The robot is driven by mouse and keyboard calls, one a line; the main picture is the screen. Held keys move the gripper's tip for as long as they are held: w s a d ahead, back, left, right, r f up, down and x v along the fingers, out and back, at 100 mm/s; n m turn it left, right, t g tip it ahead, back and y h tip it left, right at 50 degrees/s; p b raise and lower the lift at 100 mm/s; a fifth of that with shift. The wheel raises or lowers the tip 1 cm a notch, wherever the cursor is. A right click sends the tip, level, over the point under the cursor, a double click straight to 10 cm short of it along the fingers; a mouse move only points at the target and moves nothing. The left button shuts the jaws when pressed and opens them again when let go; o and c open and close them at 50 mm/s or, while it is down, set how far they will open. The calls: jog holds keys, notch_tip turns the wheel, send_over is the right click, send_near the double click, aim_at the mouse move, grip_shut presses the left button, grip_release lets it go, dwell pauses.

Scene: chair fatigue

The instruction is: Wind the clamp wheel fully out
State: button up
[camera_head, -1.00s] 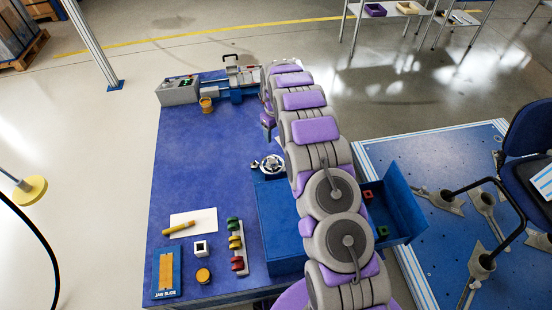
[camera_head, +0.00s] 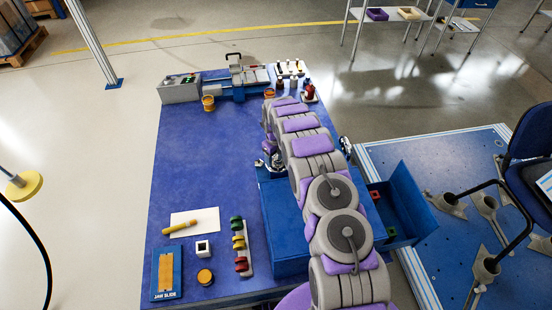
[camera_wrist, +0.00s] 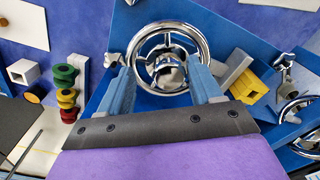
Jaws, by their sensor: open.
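A chrome spoked handwheel (camera_wrist: 163,30) with a domed hub lies on a blue surface at the top middle of the wrist view. My gripper (camera_wrist: 162,75) is open, with its two blue-grey fingers spread across the near part of this wheel. I cannot tell whether the fingers touch the rim. A second chrome wheel (camera_wrist: 296,108) is partly cut off at the right edge. No label shows which is the clamp wheel. In the head view my gripper (camera_head: 268,156) is at the blue fixture (camera_head: 285,235), and my arm hides much of it.
In the wrist view a yellow stepped block (camera_wrist: 250,86) sits right of my fingers, near a chrome fitting (camera_wrist: 284,70). Red, yellow and green spools (camera_wrist: 66,92) stand left.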

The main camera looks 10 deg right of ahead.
jog(key=shift+f, duration=0.2)
jog(key=shift+d, duration=1.05)
jog(key=shift+c, duration=1.6)
jog(key=shift+a, duration=0.75)
jog(key=c, duration=0.4)
jog(key=shift+d, duration=0.1)
jog(key=c, duration=0.3)
jog(key=o, duration=1)
jog(key=shift+d, duration=0.2)
jog(key=shift+a, duration=0.1)
